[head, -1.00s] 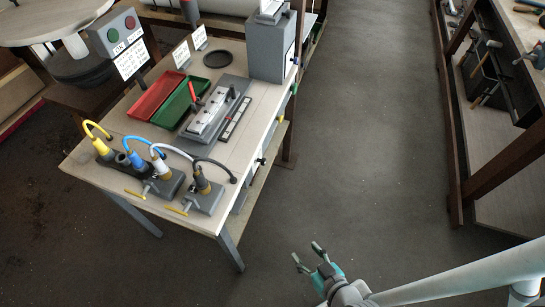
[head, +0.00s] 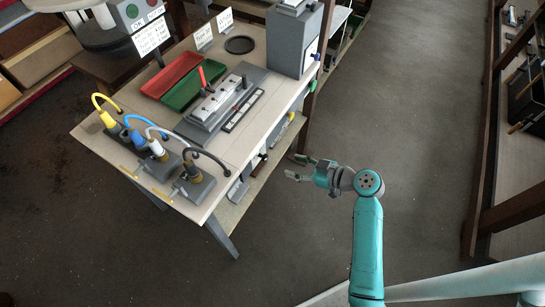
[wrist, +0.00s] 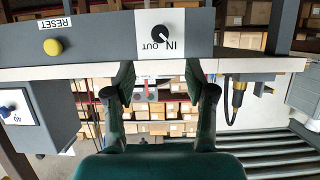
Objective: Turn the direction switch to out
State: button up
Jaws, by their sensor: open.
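The direction switch is a black knob (wrist: 161,34) on a white plate marked IN and OUT, on the grey front strip of the bench. The wrist view shows it upside down, and I cannot tell clearly which mark the knob points at. In the head view the knob (head: 263,156) is a small dark spot on the bench's right side. My gripper (head: 297,167) is open and empty, beside the bench and apart from the knob. In the wrist view my open fingers (wrist: 160,82) lie below the knob in the picture, roughly lined up with it.
A yellow RESET button (wrist: 53,47) sits on the same strip. A grey box (head: 293,40) with a blue knob (wrist: 9,108) stands on the bench (head: 225,140). Plugs with cables (head: 155,148) crowd the near end. Floor to the right of the bench is clear.

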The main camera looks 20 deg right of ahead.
aim_at(263, 157)
jog(key=x, duration=1)
jog(key=shift+w+a+f, duration=0.15)
jog(key=shift+w+f, duration=0.05)
jog(key=shift+w, duration=0.05)
grip_shut()
